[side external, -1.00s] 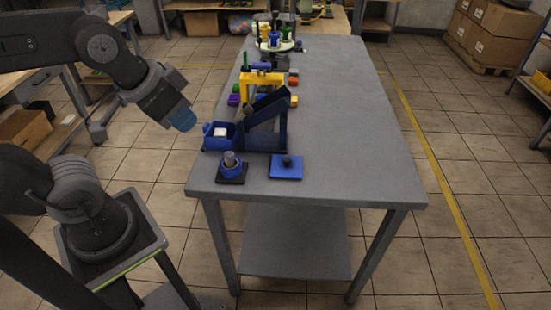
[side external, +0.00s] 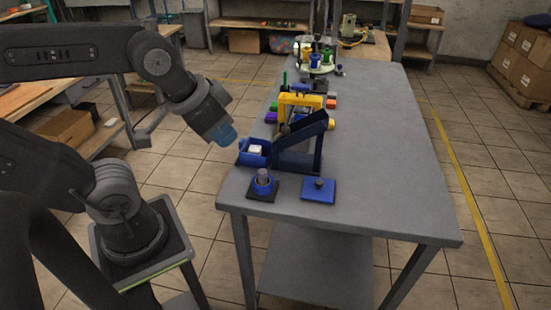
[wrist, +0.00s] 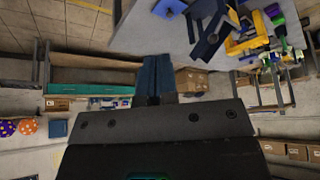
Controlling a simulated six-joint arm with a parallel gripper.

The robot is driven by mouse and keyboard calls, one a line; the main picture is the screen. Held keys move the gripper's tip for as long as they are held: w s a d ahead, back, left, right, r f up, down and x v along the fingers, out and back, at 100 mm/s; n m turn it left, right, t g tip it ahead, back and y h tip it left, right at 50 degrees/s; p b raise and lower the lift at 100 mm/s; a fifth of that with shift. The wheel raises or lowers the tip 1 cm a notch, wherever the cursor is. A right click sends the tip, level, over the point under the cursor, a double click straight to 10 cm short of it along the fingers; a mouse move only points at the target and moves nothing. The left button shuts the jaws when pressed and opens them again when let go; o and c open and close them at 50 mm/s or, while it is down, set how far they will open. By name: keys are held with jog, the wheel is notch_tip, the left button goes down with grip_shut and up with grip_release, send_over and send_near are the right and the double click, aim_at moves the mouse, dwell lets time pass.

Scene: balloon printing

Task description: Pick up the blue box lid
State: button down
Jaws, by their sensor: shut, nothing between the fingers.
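The blue box lid (side external: 318,191) is a flat blue square with a dark knob on top. It lies on the near end of the grey table. In the wrist view, a blue flat piece that looks like the lid (wrist: 168,7) shows at the top edge, partly cut off. My gripper (side external: 229,140) is in the air off the table's left edge, beside the open blue box (side external: 254,160), well to the left of the lid and above it. In the wrist view, my blue fingers (wrist: 155,77) are shut together with nothing between them.
A blue ring with a grey cylinder (side external: 263,182) stands on a dark plate left of the lid. A blue angled ramp (side external: 303,132) and a yellow frame (side external: 300,100) stand behind. A round stand with colored pieces (side external: 315,62) is farther back. The table's right side (side external: 390,170) is clear.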

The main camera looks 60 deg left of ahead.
jog(key=c, duration=0.9)
grip_release()
jog(key=shift+o, duration=0.2)
jog(key=n+g, duration=0.6)
jog(key=n, duration=1.2)
send_over(320, 182)
jog(key=f, duration=2)
jog(key=shift+a+f, duration=0.15)
jog(key=shift+a, duration=0.2)
jog(key=shift+d+f, duration=0.15)
jog(key=shift+f, duration=1.2)
jog(key=shift+d+f, duration=0.1)
jog(key=shift+f, duration=1.2)
